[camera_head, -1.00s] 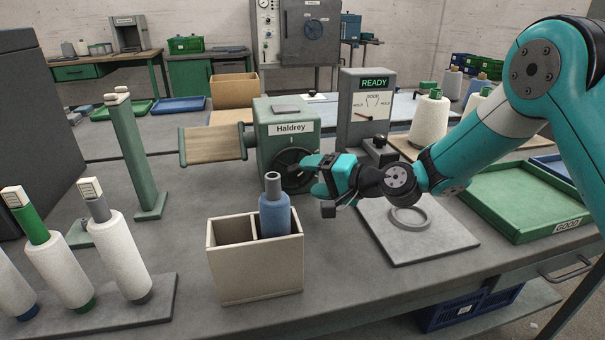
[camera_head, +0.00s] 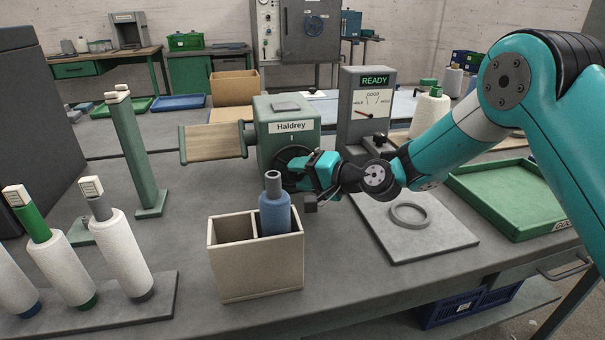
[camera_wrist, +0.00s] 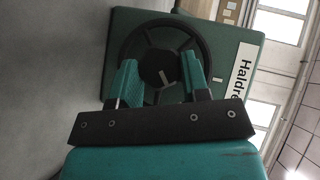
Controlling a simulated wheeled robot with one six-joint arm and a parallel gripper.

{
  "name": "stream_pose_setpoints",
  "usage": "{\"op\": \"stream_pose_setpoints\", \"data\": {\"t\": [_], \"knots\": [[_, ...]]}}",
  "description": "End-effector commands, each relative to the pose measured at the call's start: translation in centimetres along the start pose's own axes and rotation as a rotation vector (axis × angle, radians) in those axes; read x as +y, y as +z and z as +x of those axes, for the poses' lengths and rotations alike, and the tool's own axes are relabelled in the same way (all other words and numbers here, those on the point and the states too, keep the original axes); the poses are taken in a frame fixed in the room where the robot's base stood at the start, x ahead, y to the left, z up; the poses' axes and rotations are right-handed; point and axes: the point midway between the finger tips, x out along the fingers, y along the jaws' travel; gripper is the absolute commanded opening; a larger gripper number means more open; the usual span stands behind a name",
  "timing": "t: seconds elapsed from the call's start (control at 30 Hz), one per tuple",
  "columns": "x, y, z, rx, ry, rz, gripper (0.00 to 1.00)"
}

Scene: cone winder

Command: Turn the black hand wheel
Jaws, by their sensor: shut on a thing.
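The black hand wheel (camera_head: 286,156) is on the front face of the green Haldrey machine (camera_head: 274,112). My gripper (camera_head: 297,167) is at the wheel from the right and hides part of it. In the wrist view the wheel's round black rim (camera_wrist: 124,46) and spokes show beyond the fingers.
A beige divided box (camera_head: 255,269) with a blue bottle-like thing (camera_head: 274,210) stands just in front of the machine, close below my gripper. A grey plate (camera_head: 425,240) with a ring lies to the right. The READY gauge box (camera_head: 366,105) stands behind my gripper. White cones (camera_head: 120,255) stand left.

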Motion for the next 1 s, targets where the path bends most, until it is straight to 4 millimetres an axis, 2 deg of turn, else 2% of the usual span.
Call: {"op": "stream_pose_setpoints", "data": {"t": [0.37,1.0], "knots": [[-0.7,-0.1,-0.1,-0.002,0.106,-0.108,0.19],[-1.1,0.2,0.2,-0.001,0.5,-0.504,0.19]]}}
